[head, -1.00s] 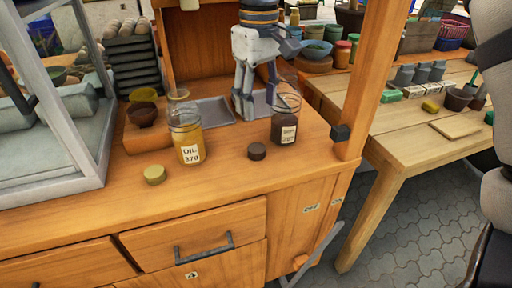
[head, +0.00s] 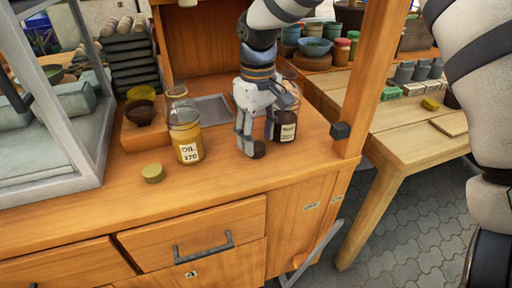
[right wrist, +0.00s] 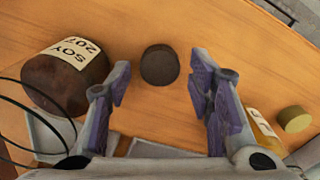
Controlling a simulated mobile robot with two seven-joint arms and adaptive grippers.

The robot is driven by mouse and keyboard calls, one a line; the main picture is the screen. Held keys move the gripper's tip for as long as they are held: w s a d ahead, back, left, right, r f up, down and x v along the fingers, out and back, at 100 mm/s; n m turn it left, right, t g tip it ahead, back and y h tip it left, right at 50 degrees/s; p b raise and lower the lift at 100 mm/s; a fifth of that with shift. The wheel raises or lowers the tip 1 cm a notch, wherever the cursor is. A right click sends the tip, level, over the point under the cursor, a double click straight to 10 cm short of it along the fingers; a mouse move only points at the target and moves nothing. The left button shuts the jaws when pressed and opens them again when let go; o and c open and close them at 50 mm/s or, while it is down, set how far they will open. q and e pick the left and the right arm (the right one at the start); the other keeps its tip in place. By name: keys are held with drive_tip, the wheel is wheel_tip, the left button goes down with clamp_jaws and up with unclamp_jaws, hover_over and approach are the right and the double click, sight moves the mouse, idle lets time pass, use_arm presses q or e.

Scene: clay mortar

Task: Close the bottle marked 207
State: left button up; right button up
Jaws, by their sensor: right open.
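The bottle marked 207 (right wrist: 62,82) is dark, with a white label reading SOY 207, and shows at left in the right wrist view. In the head view this bottle (head: 285,126) stands on the wooden counter, partly behind my right gripper. A dark round cap (right wrist: 160,65) lies flat on the counter beside it; in the head view the cap (head: 259,149) shows at the fingertips. My right gripper (head: 247,150) is open and empty, pointing down, with its fingers (right wrist: 161,78) on either side of the cap in the wrist picture. My left gripper is out of view.
A jar marked OIL 370 (head: 187,140) stands left of my right gripper, with a yellowish cap (head: 153,173) in front of it. A wooden post (head: 365,85) rises at right. A glass case (head: 85,130) stands at left. The counter's front is clear.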

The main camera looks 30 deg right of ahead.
sight(259, 146)
wheel_tip(259, 146, down, 3)
drive_tip(key=shift+r, duration=0.2)
drive_tip(key=c, duration=0.5)
drive_tip(key=shift+r, duration=0.1)
